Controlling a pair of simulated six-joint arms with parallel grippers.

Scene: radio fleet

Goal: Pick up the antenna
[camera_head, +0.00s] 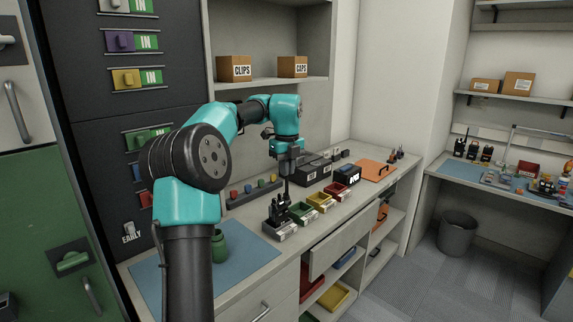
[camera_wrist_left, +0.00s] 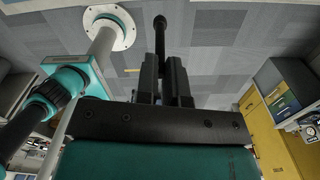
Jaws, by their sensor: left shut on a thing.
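My left gripper (camera_head: 287,163) reaches in from the left and hangs over the counter, above the colored bins. It is shut on the antenna, a thin black rod. In the left wrist view the antenna (camera_wrist_left: 160,38) sticks out past the fingertips (camera_wrist_left: 160,72), with a thicker knob at its far end. In the head view a thin dark upright shows just below the gripper, close above the black radios (camera_head: 279,211) in their stand. I cannot tell there whether the antenna touches a radio. My right gripper is not in view.
Green, yellow and red bins (camera_head: 341,192) line the counter beside the radios. A green cup (camera_head: 219,246) stands on the blue mat (camera_head: 252,253), which has bare room.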

